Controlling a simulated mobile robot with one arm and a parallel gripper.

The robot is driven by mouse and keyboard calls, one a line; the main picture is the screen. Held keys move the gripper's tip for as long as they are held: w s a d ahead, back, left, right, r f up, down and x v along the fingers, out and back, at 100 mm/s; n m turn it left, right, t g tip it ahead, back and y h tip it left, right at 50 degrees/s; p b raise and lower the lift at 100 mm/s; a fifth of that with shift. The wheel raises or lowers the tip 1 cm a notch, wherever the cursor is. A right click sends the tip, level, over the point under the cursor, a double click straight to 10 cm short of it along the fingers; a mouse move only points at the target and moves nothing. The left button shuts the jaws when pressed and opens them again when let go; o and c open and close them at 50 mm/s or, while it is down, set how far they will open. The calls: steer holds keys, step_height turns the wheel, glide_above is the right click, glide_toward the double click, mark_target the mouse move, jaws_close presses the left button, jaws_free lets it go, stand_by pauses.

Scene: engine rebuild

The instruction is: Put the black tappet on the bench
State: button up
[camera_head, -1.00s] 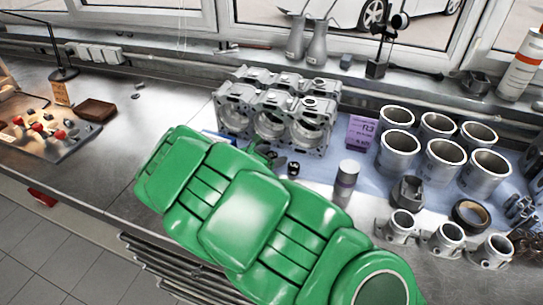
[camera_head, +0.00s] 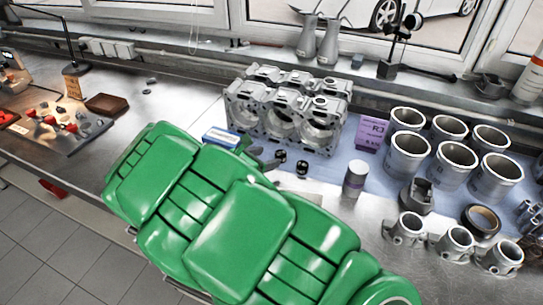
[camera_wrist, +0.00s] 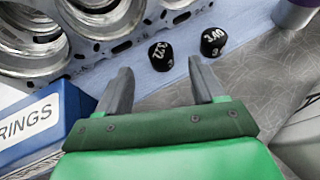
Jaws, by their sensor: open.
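Two small black tappets stand on the blue mat in front of the engine block. In the wrist view, one tappet (camera_wrist: 161,56) reads about 3.72 and sits just beyond and between my fingertips. The other tappet (camera_wrist: 213,42) reads 3.40 and sits to its right, beyond the right finger. In the head view they show as a left tappet (camera_head: 281,156) and a right tappet (camera_head: 302,168). My gripper (camera_wrist: 160,70) is open and empty. In the head view, my green arm hides much of the bench (camera_head: 180,100) front.
The engine block (camera_head: 290,110) stands just behind the tappets. A blue-and-white rings box (camera_wrist: 45,125) is close left of my gripper. A silver cylinder (camera_head: 355,178) and several cylinder liners (camera_head: 450,165) stand right. The bench left of the block is mostly clear.

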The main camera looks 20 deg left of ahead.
steer(key=shift+o, duration=0.2)
steer(key=shift+v, duration=2.25)
